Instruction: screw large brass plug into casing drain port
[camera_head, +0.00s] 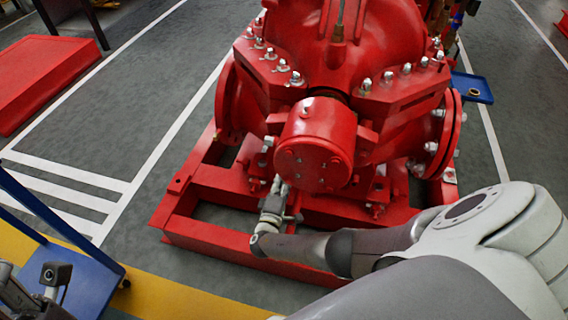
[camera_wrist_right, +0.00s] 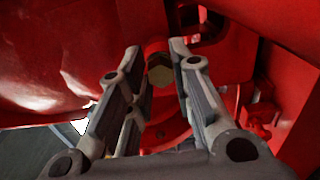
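The large brass plug (camera_wrist_right: 160,71) shows its hex head between my right gripper's fingers in the right wrist view. It sits against the red pump casing (camera_wrist_right: 90,50), at the end of a short red boss; how deep it is seated I cannot tell. My right gripper (camera_wrist_right: 155,55) is open around the plug, with a gap showing at the left finger. In the head view my right gripper (camera_head: 279,187) is under the round red housing (camera_head: 315,150), and the plug is hidden. Part of my left gripper (camera_head: 18,297) shows at the lower left edge; its fingers are not clear.
The red base frame (camera_head: 205,235) surrounds the pump's underside close to my right gripper. A blue cart (camera_head: 85,285) stands at the lower left. A small blue tray (camera_head: 470,84) with a ring-shaped part is at the right.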

